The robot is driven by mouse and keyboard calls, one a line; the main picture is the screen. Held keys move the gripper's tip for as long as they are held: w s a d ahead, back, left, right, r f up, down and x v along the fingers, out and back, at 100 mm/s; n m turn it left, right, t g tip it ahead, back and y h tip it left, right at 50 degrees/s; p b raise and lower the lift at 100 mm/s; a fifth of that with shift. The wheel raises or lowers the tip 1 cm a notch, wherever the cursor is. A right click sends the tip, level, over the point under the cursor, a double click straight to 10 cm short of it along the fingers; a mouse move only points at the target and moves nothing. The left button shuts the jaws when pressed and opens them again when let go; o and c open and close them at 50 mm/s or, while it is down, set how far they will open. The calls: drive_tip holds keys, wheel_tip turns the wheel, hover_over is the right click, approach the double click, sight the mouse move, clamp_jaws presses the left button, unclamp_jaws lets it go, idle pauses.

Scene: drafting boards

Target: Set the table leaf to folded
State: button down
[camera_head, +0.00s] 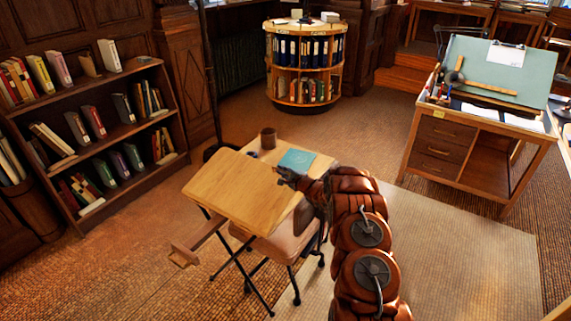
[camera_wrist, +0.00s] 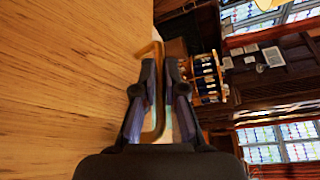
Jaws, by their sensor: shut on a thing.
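The small table has a pale wooden leaf (camera_head: 235,190), its broad panel in front of the fixed back part of the top. The leaf looks slightly tilted; its exact angle is hard to tell. My gripper (camera_head: 283,176) is at the leaf's right edge in the head view. A wooden support arm (camera_head: 195,243) sticks out below the leaf at the left. The hinge is not clearly visible.
A brown mug (camera_head: 268,138) and a teal book (camera_head: 297,160) are on the table's back part. A chair (camera_head: 282,243) stands under the table. A bookshelf (camera_head: 100,127) is at left, a drafting desk (camera_head: 470,125) at right.

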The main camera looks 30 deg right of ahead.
drive_tip(key=shift+w+a+f, duration=0.1)
drive_tip(key=shift+w+a, duration=0.05)
drive_tip(key=shift+w, duration=0.05)
idle(0.3)
drive_tip(key=c, duration=1.5)
unclamp_jaws()
drive_tip(key=shift+o, duration=1.3)
drive_tip(key=shift+d, duration=0.2)
drive_tip(key=shift+s+d, duration=0.1)
drive_tip(key=shift+d, duration=0.1)
drive_tip(key=v, duration=1.2)
drive_tip(key=shift+a+f, duration=0.1)
drive_tip(key=shift+f, duration=0.05)
